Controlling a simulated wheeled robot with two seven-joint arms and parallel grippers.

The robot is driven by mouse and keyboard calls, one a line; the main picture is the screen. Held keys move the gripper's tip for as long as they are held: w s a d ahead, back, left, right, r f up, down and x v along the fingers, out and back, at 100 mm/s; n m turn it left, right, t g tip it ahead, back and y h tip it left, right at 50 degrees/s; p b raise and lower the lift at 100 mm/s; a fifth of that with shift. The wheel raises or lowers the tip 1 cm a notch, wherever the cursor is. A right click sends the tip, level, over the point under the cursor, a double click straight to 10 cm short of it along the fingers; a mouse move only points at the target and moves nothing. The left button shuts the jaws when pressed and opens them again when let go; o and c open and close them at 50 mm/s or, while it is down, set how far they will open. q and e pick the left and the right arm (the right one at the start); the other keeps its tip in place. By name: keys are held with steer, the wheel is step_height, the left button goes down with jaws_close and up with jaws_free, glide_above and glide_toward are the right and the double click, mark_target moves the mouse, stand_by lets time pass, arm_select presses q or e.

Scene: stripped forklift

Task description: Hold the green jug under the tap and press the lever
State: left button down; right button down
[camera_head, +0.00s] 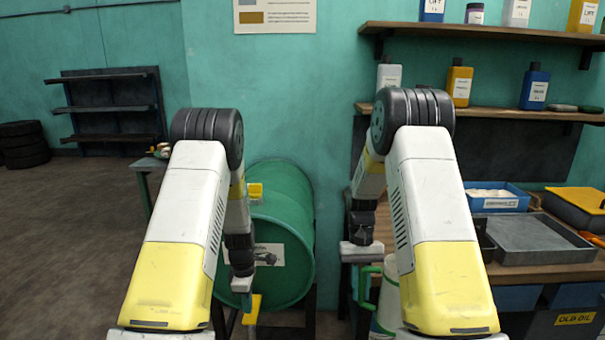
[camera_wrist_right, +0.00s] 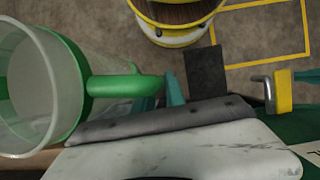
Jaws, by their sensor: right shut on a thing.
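The green jug (camera_head: 388,300) has a pale body and a green handle; in the head view my right arm partly covers it. In the right wrist view the jug (camera_wrist_right: 40,95) fills the left side, and its open mouth shows. My right gripper (camera_head: 364,272) is shut on the jug's handle (camera_wrist_right: 125,85). The tap (camera_wrist_right: 268,92), with a yellow part, sticks out at the right of the wrist view, apart from the jug. In the head view a yellow lever-like piece (camera_head: 252,312) shows just below my left gripper (camera_head: 243,290). I cannot tell whether they touch, or whether that gripper is open.
A green drum (camera_head: 292,215) lies on a dark stand behind my left arm. A workbench (camera_head: 535,268) at the right bears a grey tray (camera_head: 545,240) and a blue box (camera_head: 515,190). A yellow-rimmed bucket (camera_wrist_right: 178,35) stands on the floor. Open floor lies at the left.

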steer(key=s+a+f+n+t+h, duration=0.15)
steer(key=s+a+f+n, duration=0.25)
steer(key=a+f+n, duration=0.8)
steer(key=s+a+f+n+t+h, duration=0.1)
steer(key=s+a+f+n+t, duration=0.35)
steer(key=f, duration=1.25)
steer(key=s+a+f+n+t+h, duration=0.1)
steer(key=s+a+f+n, duration=0.3)
steer(key=a+f+n, duration=0.7)
steer(key=w+a+f+m, duration=0.1)
steer(key=w+f+m, duration=0.1)
steer(key=w, duration=0.7)
steer(key=shift+w+f+m, duration=0.3)
steer(key=shift+f+m, duration=0.05)
steer(key=shift+f, duration=0.2)
arm_select(q)
steer(key=shift+f, duration=0.1)
arm_select(e)
steer(key=shift+a, duration=0.1)
